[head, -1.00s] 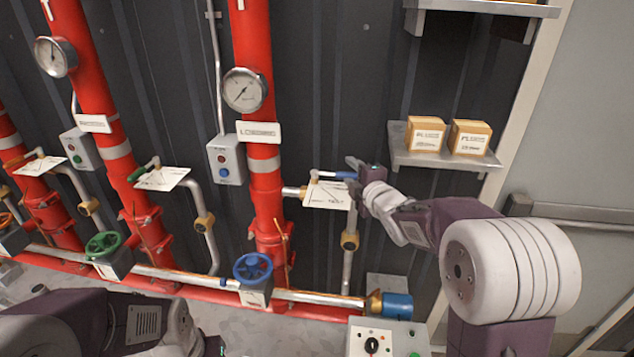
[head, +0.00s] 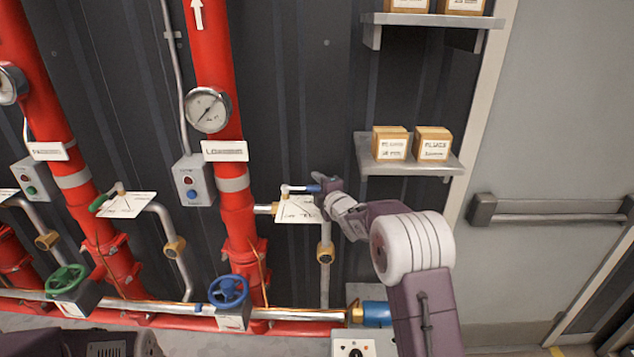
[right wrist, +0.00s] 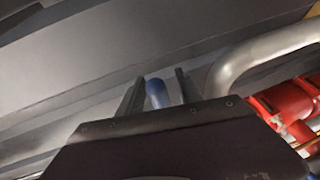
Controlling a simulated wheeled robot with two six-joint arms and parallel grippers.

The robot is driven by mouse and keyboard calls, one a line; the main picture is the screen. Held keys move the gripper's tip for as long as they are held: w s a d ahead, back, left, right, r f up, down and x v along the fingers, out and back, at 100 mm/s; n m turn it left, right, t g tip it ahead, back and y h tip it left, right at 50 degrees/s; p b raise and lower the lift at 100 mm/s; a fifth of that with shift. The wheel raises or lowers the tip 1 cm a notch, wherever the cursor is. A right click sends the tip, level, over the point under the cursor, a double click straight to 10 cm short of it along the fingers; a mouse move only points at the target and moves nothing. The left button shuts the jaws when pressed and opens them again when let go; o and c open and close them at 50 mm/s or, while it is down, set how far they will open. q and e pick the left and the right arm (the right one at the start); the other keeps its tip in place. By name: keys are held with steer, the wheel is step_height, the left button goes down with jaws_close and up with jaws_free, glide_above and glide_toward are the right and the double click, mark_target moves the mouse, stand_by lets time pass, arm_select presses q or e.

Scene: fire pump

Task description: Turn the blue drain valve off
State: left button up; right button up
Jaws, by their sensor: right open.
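The drain valve lever (head: 298,188) with a blue-tipped handle is on a short pipe off the right red riser, above a white tag (head: 298,209). The lever points right, roughly level. My right gripper (head: 325,184) is at its blue end. In the right wrist view the blue handle (right wrist: 156,94) shows between the two dark fingers (right wrist: 160,92), which are open around it. I cannot tell whether either finger touches it. Part of my left arm shows at the lower left of the head view, but its gripper does not.
A blue handwheel (head: 229,291) is below left, on the low horizontal pipe. A bent drain pipe (head: 325,275) runs down under the lever. A shelf (head: 440,168) with two boxes is to the upper right. A grey door (head: 560,130) is at the right.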

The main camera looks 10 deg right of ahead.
steer(key=shift+w+a, duration=0.15)
steer(key=shift+a, duration=0.15)
jaws_close()
steer(key=shift+d, duration=0.1)
stand_by(1.1)
